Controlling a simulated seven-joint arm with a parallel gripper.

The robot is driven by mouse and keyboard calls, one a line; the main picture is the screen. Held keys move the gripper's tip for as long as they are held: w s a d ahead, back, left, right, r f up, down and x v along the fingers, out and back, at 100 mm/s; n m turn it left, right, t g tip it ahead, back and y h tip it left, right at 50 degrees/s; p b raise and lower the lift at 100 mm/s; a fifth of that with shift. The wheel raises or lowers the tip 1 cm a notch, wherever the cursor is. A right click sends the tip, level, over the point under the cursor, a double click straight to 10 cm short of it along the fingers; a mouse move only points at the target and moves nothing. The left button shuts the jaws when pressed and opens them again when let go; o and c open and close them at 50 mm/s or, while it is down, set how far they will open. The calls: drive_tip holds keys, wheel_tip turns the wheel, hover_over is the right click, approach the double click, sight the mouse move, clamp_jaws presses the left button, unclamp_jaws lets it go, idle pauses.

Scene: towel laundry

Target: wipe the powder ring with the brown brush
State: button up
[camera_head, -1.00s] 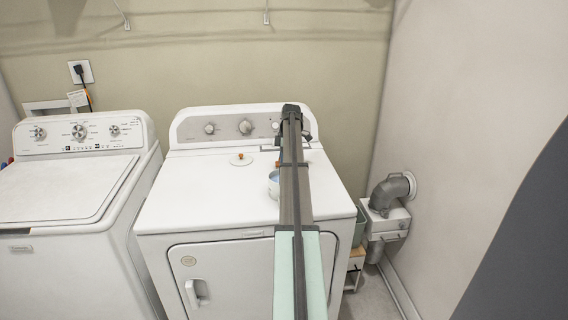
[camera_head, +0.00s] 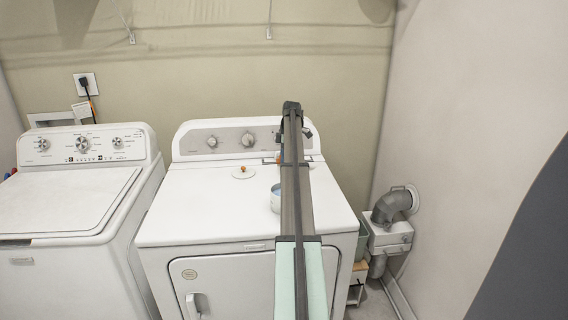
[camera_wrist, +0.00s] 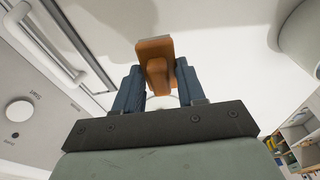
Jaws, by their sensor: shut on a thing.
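In the wrist view my gripper (camera_wrist: 158,80) is shut on the brown brush (camera_wrist: 155,50), a small block with a stem between the two blue-grey fingers. The brush is over the white dryer top; whether it touches the surface I cannot tell. In the head view my arm hides most of the gripper and brush, in front of the dryer's control panel. I cannot make out a powder ring in either view.
The dryer's control panel (camera_head: 224,141) rises at the back. A washer (camera_head: 65,205) stands to the left. The left part of the dryer top is clear.

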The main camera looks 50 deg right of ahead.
drive_tip(key=shift+r, duration=1.5)
drive_tip(key=shift+w+a, duration=0.1)
drive_tip(key=shift+a, duration=0.15)
drive_tip(key=w+a+f+m, duration=0.1)
drive_tip(key=w+a+m, duration=0.2)
drive_tip(key=a, duration=1.2)
drive_tip(key=w+a+m+h, duration=0.15)
drive_tip(key=w+a, duration=0.25)
drive_tip(key=a, duration=1.2)
drive_tip(key=w+a+f+m, duration=0.1)
drive_tip(key=w+a+m, duration=0.25)
drive_tip(key=a, duration=1.15)
drive_tip(key=s+a+f, duration=0.3)
drive_tip(key=a+f, duration=0.1)
drive_tip(key=a, duration=0.5)
drive_tip(key=s+a+f, duration=0.4)
drive_tip(key=a, duration=0.5)
drive_tip(key=s+a+f, duration=0.3)
drive_tip(key=a+f, duration=0.1)
drive_tip(key=a, duration=0.5)
drive_tip(key=shift+s+a+f, duration=0.2)
drive_tip(key=shift+s+a, duration=0.1)
drive_tip(key=shift+a, duration=0.1)
